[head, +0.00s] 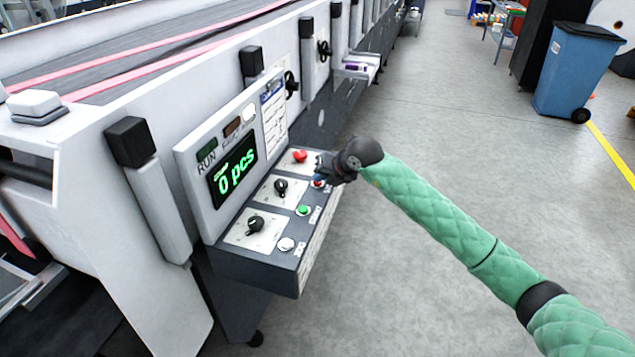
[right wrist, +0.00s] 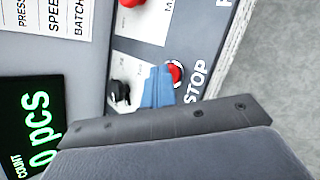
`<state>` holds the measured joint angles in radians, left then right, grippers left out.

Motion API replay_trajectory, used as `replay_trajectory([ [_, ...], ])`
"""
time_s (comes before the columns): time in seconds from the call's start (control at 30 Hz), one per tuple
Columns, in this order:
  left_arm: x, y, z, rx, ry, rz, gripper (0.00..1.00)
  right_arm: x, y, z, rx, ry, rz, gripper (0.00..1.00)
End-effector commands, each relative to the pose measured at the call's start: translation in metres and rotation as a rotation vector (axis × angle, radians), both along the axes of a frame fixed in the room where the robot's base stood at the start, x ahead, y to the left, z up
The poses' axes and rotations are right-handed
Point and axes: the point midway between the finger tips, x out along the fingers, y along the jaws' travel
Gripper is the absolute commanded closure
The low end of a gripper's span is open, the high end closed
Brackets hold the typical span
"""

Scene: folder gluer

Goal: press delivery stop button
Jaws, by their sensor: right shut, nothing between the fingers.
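The red stop button (head: 318,184) is on the dark sloping control panel, partly hidden by my right gripper (head: 323,169). In the right wrist view the red button (right wrist: 176,72) sits beside the word STOP. The blue fingertips of my right gripper (right wrist: 158,88) are together, empty, and right beside the button; I cannot tell whether they touch it. My left gripper is not in view.
A red mushroom button (head: 299,156), black knobs (head: 281,187), a green button (head: 303,210) and a white button (head: 286,244) share the panel. The display (head: 234,176) behind reads 0 pcs. Open floor lies to the right, with a blue bin (head: 572,75) farther off.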

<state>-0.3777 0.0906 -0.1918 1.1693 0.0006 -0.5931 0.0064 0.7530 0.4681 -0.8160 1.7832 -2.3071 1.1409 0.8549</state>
Motion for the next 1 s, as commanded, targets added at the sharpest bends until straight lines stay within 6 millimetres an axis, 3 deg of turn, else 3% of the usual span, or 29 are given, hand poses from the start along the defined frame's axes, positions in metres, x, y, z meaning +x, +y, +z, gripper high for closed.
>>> replay_trajectory([
  [0.43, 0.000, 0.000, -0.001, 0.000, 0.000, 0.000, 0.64, 0.000, 0.000, -0.003, -0.001, 0.002, 0.001, 1.00],
  [1.0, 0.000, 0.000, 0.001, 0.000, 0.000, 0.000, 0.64, 0.000, 0.000, 0.016, -0.001, 0.001, 0.000, 1.00],
])
